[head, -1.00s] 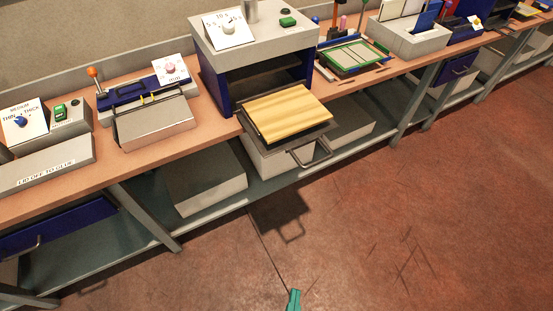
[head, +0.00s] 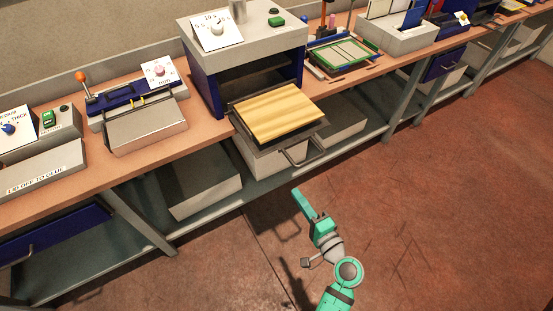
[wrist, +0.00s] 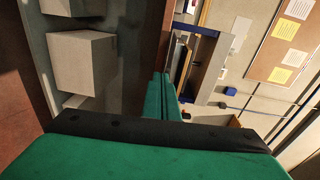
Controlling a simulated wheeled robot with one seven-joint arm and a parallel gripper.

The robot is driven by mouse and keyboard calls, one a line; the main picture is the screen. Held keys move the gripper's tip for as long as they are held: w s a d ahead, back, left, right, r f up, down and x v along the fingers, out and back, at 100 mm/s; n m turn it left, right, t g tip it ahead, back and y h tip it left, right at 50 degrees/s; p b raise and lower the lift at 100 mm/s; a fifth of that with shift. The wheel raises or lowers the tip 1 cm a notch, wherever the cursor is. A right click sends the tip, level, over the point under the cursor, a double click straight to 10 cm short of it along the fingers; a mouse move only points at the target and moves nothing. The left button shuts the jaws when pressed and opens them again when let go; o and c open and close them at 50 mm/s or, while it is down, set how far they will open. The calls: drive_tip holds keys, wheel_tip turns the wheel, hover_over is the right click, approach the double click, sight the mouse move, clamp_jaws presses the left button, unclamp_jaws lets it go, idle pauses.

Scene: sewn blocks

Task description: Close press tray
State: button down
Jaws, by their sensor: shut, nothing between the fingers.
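The press (head: 243,43) stands on the bench, with a grey top and blue sides. Its tray (head: 318,128) is pulled out at the front, past the bench edge, with a handle (head: 300,153) on its front. A ribbed yellow block (head: 278,112) lies on the tray. My green gripper (head: 297,191) is in front of and below the tray, apart from the handle, over the floor. In the wrist view my gripper (wrist: 160,76) has its fingers together and empty. The press (wrist: 207,68) appears there turned sideways beyond the fingertips.
A grey box machine (head: 150,125) stands left of the press on the bench. A green-framed screen (head: 345,55) lies to its right. White boxes (head: 200,190) sit on the lower shelf. The floor (head: 430,200) in front is clear.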

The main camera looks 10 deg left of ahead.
drive_tip(key=w+a+r+y, duration=0.1)
drive_tip(key=w+a+r, duration=0.1)
drive_tip(key=w+a, duration=0.6)
drive_tip(key=w, duration=0.4)
drive_tip(key=shift+w+r, duration=0.2)
drive_tip(key=shift+a, duration=0.15)
